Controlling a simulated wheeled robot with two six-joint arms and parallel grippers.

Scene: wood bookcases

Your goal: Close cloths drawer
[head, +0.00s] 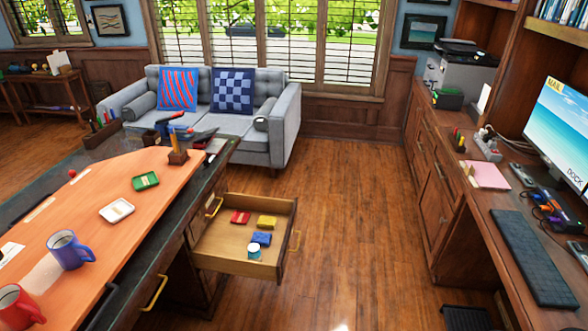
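The wooden drawer (236,266) stands pulled out from the right side of the desk, over the floor. Inside lie a folded red cloth (240,217), a yellow cloth (266,222) and a blue cloth (261,239). Neither of my grippers shows in the head view.
The desk (120,205) on the left carries mugs and small trays. A counter (500,205) with a keyboard and monitor runs along the right. The wood floor (350,220) between them is clear. A grey sofa (285,130) stands behind.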

